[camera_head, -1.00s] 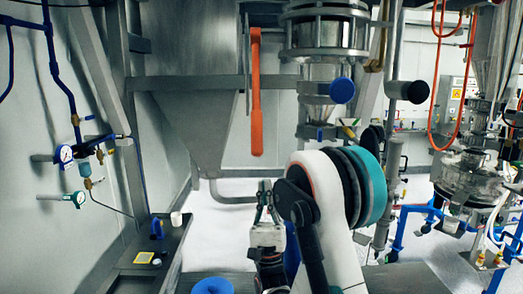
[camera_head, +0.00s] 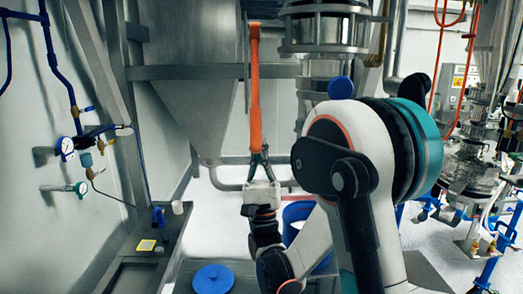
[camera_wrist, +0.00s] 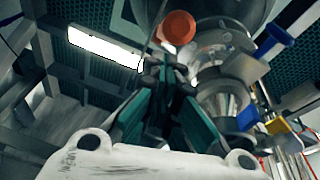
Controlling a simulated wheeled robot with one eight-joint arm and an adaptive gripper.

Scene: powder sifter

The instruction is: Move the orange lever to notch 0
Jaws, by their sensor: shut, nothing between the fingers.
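The orange lever (camera_head: 255,90) hangs almost straight down in front of the grey hopper in the head view. In the wrist view its round orange end (camera_wrist: 178,27) shows just beyond my fingertips. My gripper (camera_head: 259,151) points up at the lever's lower end, and in the head view the fingertips overlap that end. The green-and-black fingers (camera_wrist: 168,68) are shut with nothing between them. I cannot tell whether they touch the lever. No notch marks or notch 0 can be read.
The steel hopper (camera_head: 190,85) stands behind the lever. A glass-and-metal sifter column (camera_head: 330,30) with a blue knob (camera_head: 341,88) is close on the right. Gauges (camera_head: 66,146) and pipes line the left wall. A blue lid (camera_head: 212,279) lies low in front.

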